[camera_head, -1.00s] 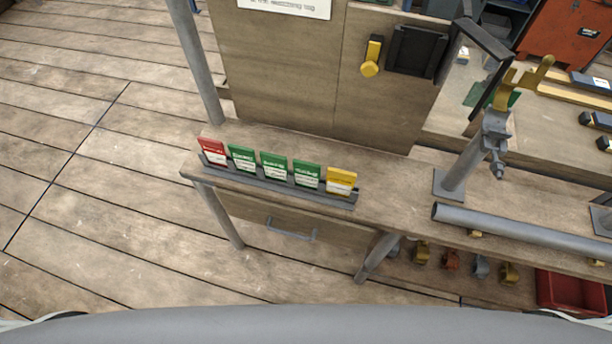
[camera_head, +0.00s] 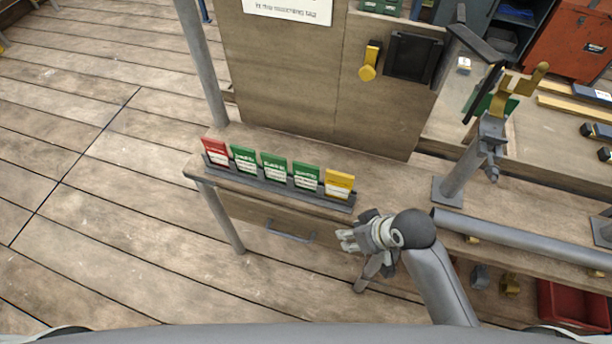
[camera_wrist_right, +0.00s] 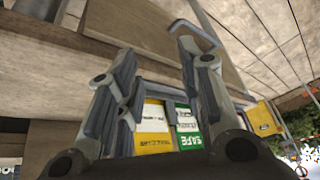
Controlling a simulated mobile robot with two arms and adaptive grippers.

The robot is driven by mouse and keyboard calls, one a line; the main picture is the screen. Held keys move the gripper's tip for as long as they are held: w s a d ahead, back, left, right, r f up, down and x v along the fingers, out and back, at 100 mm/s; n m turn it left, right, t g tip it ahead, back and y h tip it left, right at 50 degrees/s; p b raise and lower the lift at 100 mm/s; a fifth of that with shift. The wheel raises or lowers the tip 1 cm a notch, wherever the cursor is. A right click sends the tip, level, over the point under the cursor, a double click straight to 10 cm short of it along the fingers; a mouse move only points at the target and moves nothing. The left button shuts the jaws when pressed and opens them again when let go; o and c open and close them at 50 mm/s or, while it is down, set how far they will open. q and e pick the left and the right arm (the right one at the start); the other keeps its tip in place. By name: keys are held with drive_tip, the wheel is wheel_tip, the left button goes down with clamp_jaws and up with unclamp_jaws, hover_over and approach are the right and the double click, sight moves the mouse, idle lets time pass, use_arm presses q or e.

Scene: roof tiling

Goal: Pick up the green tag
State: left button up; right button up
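Three green tags stand side by side in a dark rack (camera_head: 285,190) on the bench: a left one (camera_head: 243,158), a middle one (camera_head: 274,169) and a right one (camera_head: 306,175). A red tag (camera_head: 215,152) stands at the rack's left end and a yellow tag (camera_head: 339,183) at its right end. My right gripper (camera_head: 345,240) is in front of the bench edge, below the yellow tag and apart from the tags. In the right wrist view its fingers (camera_wrist_right: 158,58) are spread and empty, with a yellow tag (camera_wrist_right: 153,128) and a green tag (camera_wrist_right: 187,127) beyond. My left gripper is not in view.
A drawer handle (camera_head: 290,236) sits under the bench top. A grey pipe (camera_head: 520,238) lies on the bench to the right, beside a post with a clamp (camera_head: 462,175). An upright wooden panel (camera_head: 320,90) stands behind the rack.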

drive_tip(key=w+a+r+n+y, duration=0.2)
drive_tip(key=w+a+r+n, duration=0.35)
drive_tip(key=w+r, duration=0.2)
drive_tip(key=n+g, duration=0.2)
drive_tip(key=n, duration=0.1)
approach(309, 166)
drive_tip(key=shift+f, duration=0.75)
drive_tip(key=p+x, duration=0.1)
drive_tip(key=x, duration=0.4)
drive_tip(key=shift+w+a, duration=0.1)
drive_tip(key=p+x, duration=0.1)
drive_tip(key=x, duration=0.3)
drive_tip(key=shift+w+a, duration=0.1)
drive_tip(key=shift+a, duration=0.2)
drive_tip(key=shift+w+a+f, duration=0.1)
drive_tip(key=shift+a+f, duration=0.15)
drive_tip(key=shift+f, duration=0.25)
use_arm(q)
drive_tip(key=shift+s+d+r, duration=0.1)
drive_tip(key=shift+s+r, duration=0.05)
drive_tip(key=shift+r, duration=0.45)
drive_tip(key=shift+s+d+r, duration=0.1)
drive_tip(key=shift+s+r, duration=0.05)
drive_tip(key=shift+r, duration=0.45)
use_arm(e)
drive_tip(key=shift+c, duration=0.4)
clamp_jaws()
